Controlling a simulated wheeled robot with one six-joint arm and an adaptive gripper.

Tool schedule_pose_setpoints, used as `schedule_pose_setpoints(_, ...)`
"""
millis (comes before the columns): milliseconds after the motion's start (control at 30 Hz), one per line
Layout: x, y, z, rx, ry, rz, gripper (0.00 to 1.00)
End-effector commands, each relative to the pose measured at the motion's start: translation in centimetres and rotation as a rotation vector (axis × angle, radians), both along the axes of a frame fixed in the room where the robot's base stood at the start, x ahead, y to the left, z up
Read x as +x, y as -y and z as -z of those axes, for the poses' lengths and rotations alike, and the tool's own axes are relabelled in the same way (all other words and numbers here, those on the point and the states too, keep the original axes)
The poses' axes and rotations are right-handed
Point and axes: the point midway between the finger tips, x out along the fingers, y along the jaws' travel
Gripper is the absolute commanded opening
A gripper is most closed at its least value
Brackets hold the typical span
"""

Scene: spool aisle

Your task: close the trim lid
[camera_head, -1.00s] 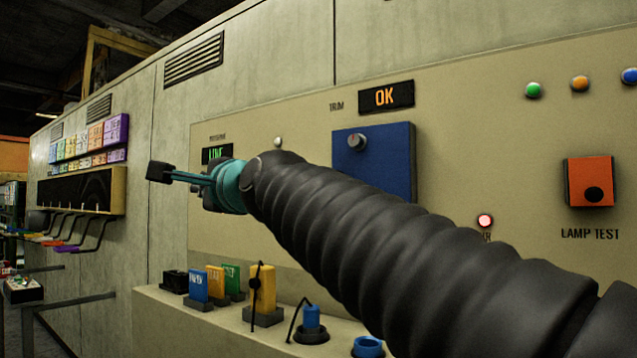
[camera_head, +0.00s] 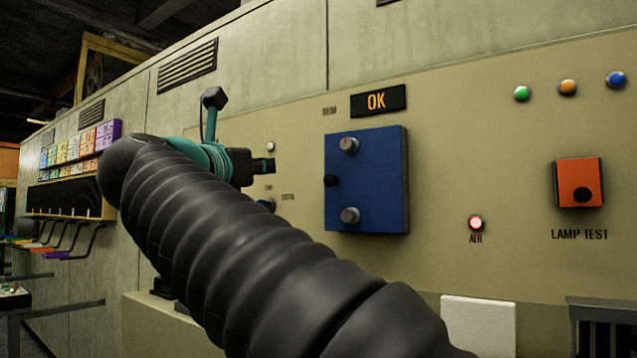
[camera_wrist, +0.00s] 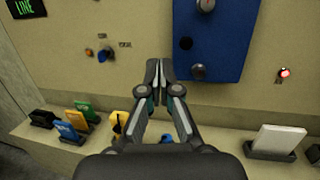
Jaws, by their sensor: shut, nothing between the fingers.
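A blue box-like panel (camera_head: 372,190) stands out from the beige wall under the lit OK display. It has a grey knob at its top (camera_head: 348,144), another near its bottom (camera_head: 350,215), and a black round knob (camera_head: 331,180) at its left edge. I cannot tell which part is the trim lid or how far it stands open. My gripper (camera_head: 268,166) is shut and empty, left of the blue panel and apart from it in the head view. In the wrist view the shut fingertips (camera_wrist: 160,72) are below and left of the blue panel (camera_wrist: 228,38).
An orange lamp test box (camera_head: 578,182) and a red air light (camera_head: 476,223) are to the right. Below, a ledge holds several coloured blocks (camera_wrist: 85,110) and a white plate (camera_wrist: 280,138). A small blue knob (camera_wrist: 104,55) is on the wall at left.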

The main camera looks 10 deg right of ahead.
Motion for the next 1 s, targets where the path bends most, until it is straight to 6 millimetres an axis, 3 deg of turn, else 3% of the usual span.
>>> schedule_pose_setpoints(133,-0.9,2.0,2.0,0.055,-0.074,0.095,0.00)
schedule_pose_setpoints(367,-0.5,3.2,2.2,0.057,-0.090,0.135,0.00)
schedule_pose_setpoints(1000,8.3,9.6,1.4,0.056,-0.088,0.134,0.00)
